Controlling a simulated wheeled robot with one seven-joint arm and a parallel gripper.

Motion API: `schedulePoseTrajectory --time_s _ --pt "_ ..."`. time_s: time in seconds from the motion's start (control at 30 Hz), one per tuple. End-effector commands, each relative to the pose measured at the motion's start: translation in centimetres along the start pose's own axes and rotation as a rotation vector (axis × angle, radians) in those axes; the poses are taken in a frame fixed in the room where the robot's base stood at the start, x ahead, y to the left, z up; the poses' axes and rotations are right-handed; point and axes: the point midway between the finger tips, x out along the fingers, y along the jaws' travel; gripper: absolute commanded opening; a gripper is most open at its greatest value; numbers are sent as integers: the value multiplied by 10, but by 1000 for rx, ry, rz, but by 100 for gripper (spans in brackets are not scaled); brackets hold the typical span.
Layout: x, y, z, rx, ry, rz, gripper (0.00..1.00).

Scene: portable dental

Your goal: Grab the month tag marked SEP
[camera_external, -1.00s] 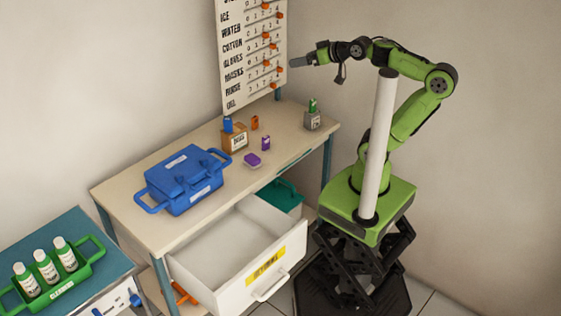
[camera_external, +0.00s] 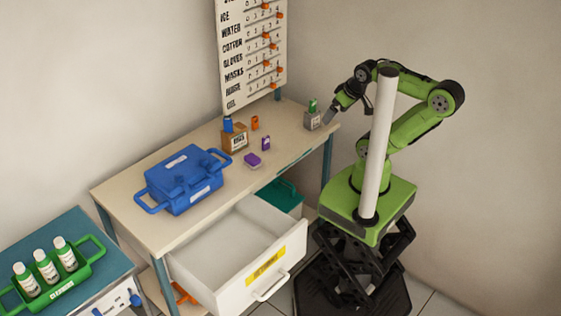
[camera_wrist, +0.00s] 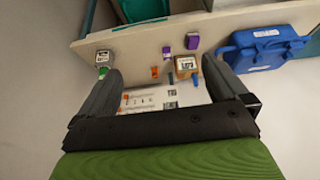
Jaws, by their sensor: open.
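I cannot read SEP on any tag. Small coloured tags are on the table: a green tag (camera_external: 312,105) in a grey holder (camera_external: 312,120), a blue tag (camera_external: 228,124) at a brown box (camera_external: 236,140), an orange tag (camera_external: 254,122), an upright purple tag (camera_external: 266,143) and a purple piece lying flat (camera_external: 252,160). My gripper (camera_external: 329,117) is at the table's right end, close beside the grey holder in the picture. In the wrist view my gripper (camera_wrist: 160,68) is open with nothing held; the grey holder (camera_wrist: 103,57) is by the left finger, and the orange tag (camera_wrist: 155,72) shows between the fingers.
A blue case (camera_external: 183,180) stands on the table's left half. A board with orange markers (camera_external: 250,50) rises behind the table. An open white drawer (camera_external: 235,255) juts out in front. A green tray of bottles (camera_external: 60,285) is at lower left.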

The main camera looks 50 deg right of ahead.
Motion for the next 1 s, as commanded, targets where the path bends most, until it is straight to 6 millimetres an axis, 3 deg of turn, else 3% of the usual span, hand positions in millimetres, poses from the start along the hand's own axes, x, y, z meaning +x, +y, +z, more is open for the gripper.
schedulePoseTrajectory --time_s 0.4,0.43,0.63,0.9,1.0 --pt "0 0 0 0 1 0 100" --pt "0 0 0 0 1 0 98" --pt "0 0 0 0 1 0 68" --pt "1 0 -2 9 1 1 68" --pt "18 -2 -20 101 2 9 68"
